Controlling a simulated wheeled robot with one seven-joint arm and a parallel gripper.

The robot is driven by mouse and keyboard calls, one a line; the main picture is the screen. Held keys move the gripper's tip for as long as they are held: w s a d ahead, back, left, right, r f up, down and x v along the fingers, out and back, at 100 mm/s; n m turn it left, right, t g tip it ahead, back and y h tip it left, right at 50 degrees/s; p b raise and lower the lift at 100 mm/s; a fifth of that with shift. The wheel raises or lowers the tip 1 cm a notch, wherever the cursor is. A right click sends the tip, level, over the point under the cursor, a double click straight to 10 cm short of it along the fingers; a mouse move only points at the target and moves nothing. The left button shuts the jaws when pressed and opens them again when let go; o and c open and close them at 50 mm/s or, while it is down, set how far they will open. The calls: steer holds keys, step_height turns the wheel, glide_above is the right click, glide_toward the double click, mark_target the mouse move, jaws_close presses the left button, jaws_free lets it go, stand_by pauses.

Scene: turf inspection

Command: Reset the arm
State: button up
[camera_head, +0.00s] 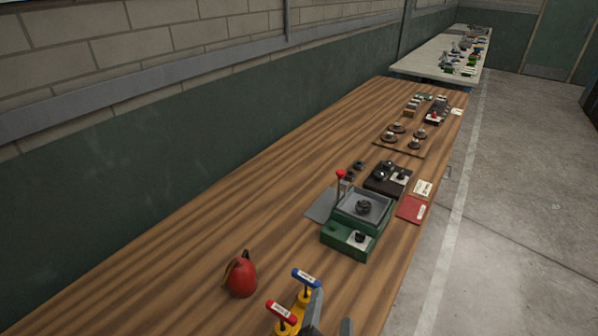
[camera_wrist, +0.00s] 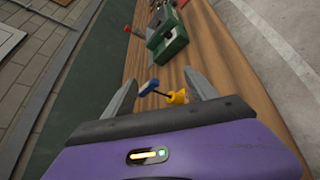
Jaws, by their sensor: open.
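My gripper (camera_head: 331,316) shows at the bottom edge of the head view, its grey fingers over the near part of the wooden bench (camera_head: 235,205). In the wrist view my gripper (camera_wrist: 160,78) is open, with its two fingers spread apart. A yellow fitting (camera_wrist: 177,97) and a blue handle (camera_wrist: 148,88) appear between and below the fingers, and I cannot tell how far below. In the head view the blue handle (camera_head: 306,279) and a red handle (camera_head: 282,311) stand on yellow fittings just left of my gripper. Nothing is seen held.
A red rounded object (camera_head: 241,276) stands left of the handles. A green device (camera_head: 347,240) with a grey tray and red-knobbed lever is farther along the bench. Several small parts lie beyond. A wall bounds the left; open floor (camera_head: 520,220) lies right.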

steer(key=s+d+m+y, duration=0.1)
steer(key=s+d+m, duration=0.3)
steer(key=s+m, duration=0.4)
steer(key=s+d+m+y, duration=0.1)
steer(key=s+d+m, duration=0.4)
steer(key=s+m, duration=0.3)
steer(key=s+d+r+m+t+y, duration=0.1)
steer(key=s+d+m, duration=0.4)
steer(key=s+m, duration=0.4)
steer(key=s, duration=0.3)
steer(key=shift+s+d+r, duration=0.1)
